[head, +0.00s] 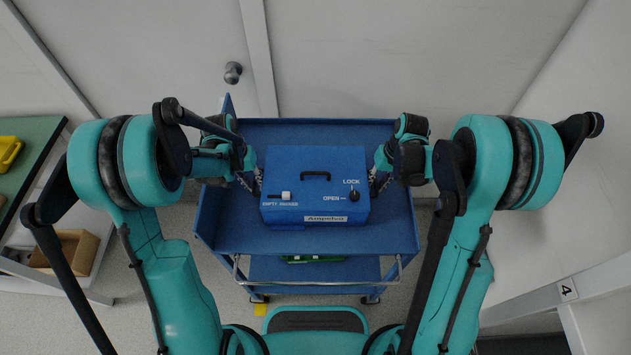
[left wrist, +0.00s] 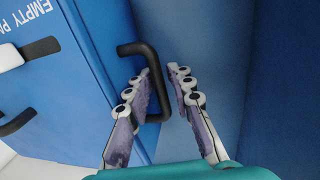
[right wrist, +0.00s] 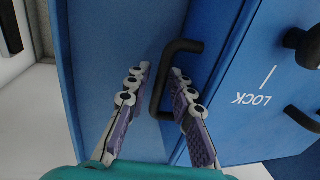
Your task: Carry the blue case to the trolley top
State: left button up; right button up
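The blue case (head: 315,212) sits upright over the middle of the blue trolley top (head: 308,133) and appears to rest on it. It has a top handle, a white switch, a black knob and a label. My left gripper (head: 257,187) is at its left side, fingers parted, with the black side handle (left wrist: 158,84) between them. My right gripper (head: 374,187) is at its right side, fingers likewise parted around the other side handle (right wrist: 161,84). Small gaps show between fingers and handles. The case's underside is hidden.
The trolley has a raised left edge, a front rail and a lower shelf (head: 350,270) with a green item. A green-topped bench (head: 30,150) with a yellow object and a cardboard box (head: 75,250) stands at left. A door with a knob (head: 233,72) is behind.

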pick_arm(q)
jog(key=shift+r, duration=0.1)
pick_arm(e)
jog(key=shift+r, duration=0.1)
pick_arm(q)
notch_tip(320, 180, up, 8)
jog(key=a, duration=0.1)
jog(key=shift+a, duration=0.2)
pick_arm(e)
notch_tip(320, 180, up, 12)
jog(key=d, duration=0.2)
dwell(0.4)
jog(key=shift+s, duration=0.1)
dwell(0.3)
